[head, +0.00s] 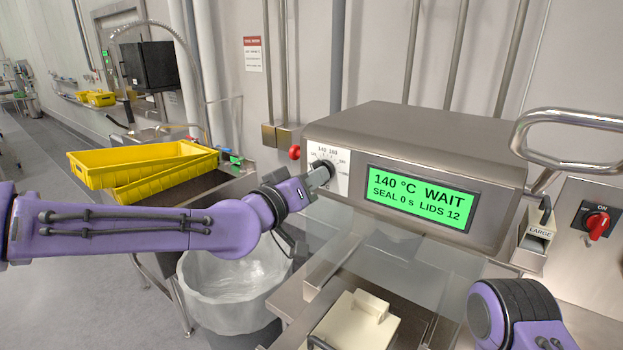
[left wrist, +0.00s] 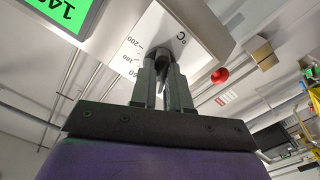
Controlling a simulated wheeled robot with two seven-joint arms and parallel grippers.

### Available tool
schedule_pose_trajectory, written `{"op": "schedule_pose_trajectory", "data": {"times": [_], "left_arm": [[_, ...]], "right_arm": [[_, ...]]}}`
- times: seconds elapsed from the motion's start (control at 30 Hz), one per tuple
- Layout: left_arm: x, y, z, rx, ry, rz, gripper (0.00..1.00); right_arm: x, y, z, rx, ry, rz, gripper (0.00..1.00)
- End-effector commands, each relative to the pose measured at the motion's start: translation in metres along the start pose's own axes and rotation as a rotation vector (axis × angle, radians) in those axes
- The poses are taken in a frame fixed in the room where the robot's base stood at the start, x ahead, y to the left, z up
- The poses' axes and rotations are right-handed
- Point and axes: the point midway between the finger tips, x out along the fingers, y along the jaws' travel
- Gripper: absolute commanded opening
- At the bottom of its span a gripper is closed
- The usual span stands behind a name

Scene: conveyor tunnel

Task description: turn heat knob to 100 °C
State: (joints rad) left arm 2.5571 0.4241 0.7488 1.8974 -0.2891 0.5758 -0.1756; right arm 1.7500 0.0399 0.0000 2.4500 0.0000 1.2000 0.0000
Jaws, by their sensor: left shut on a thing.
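The heat knob (left wrist: 157,58) is a dark knob on a white dial plate (head: 342,180) at the left of the steel machine's front. My left gripper (head: 323,171) reaches in from the left and is shut on the knob; its fingers (left wrist: 163,80) hide most of it. The dial's numbers 140 and 160 show above the knob in the head view; 180 and 200 show in the left wrist view. The green display (head: 418,197) reads "140 °C WAIT", "SEAL 0 s LIDS 12". My right arm shows at the lower right; its gripper's fingers are out of view.
A red button (head: 294,152) sits left of the dial. A red ON switch (head: 597,224) and a LARGE lid holder (head: 535,237) are on the right. A clear guard (head: 385,262) and a cream block (head: 354,322) lie below the display. Yellow trays (head: 140,165) and a lined bin (head: 232,290) stand left.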

Motion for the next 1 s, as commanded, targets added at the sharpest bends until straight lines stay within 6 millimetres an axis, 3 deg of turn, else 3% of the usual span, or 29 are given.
{"op": "schedule_pose_trajectory", "data": {"times": [1.0], "left_arm": [[0.0,0.001,0.0,-0.901,0.001,-0.001,0.0]], "right_arm": [[0.013,-0.001,0.005,0.0,0.0,0.0,1.0]]}}
